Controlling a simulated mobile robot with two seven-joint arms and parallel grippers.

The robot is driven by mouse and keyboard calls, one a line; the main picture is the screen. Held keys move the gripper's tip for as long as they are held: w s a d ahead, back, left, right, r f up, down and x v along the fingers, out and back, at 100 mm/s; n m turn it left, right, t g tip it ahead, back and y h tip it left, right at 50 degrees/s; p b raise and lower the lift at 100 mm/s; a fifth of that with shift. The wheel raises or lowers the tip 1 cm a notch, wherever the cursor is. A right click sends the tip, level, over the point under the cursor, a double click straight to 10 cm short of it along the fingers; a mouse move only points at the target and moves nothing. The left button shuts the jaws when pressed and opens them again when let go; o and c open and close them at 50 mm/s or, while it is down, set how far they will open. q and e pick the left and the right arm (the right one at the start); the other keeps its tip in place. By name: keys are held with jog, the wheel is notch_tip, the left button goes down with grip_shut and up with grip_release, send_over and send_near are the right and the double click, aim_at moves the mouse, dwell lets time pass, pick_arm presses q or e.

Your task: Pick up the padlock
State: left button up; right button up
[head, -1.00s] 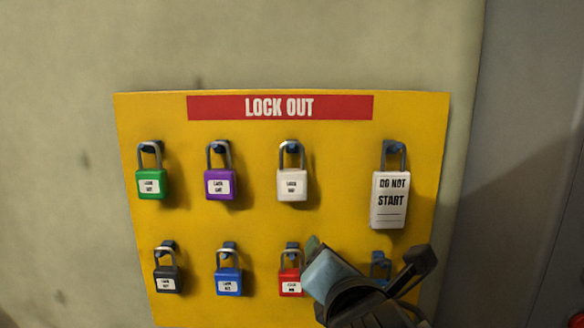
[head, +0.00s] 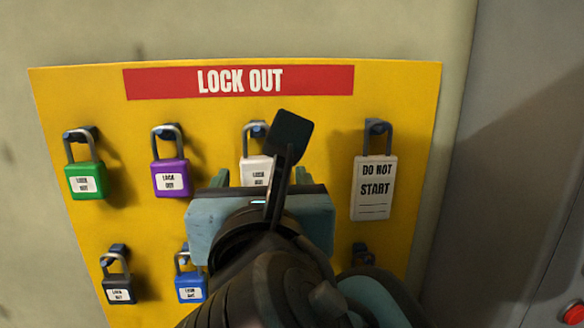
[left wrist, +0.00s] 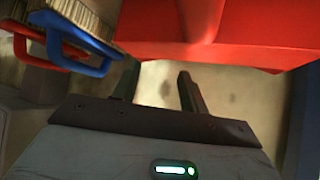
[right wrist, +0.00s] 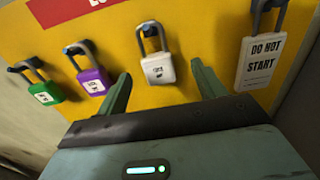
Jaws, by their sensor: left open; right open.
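Several padlocks hang on the yellow lock-out board. The white padlock (head: 256,170) is in the upper row, partly hidden by my right gripper (head: 262,192) in the head view. In the right wrist view the white padlock (right wrist: 158,69) shows between the open fingers of my right gripper (right wrist: 162,78), with nothing gripped. The purple padlock (head: 171,178) and green padlock (head: 85,180) hang to its left. The blue padlock (head: 190,287) and black padlock (head: 118,289) hang below. The red padlock is hidden. My left gripper (left wrist: 157,78) is open and empty, away from the board.
The yellow board (head: 330,115) has a red LOCK OUT strip (head: 150,84). A grey panel stands at far right with a red button (head: 574,314). Red and blue objects (left wrist: 220,25) are near the left gripper.

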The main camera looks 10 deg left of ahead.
aim_at(259, 164)
jog(key=shift+a+x, duration=0.15)
jog(key=shift+x, duration=1.2)
jog(key=shift+a+x, duration=0.1)
jog(key=shift+x, duration=1.25)
jog(key=shift+s, duration=0.15)
jog(key=shift+c, duration=0.3)
jog(key=c, duration=1.1)
jog(key=shift+o, duration=0.2)
jog(key=shift+r, duration=0.1)
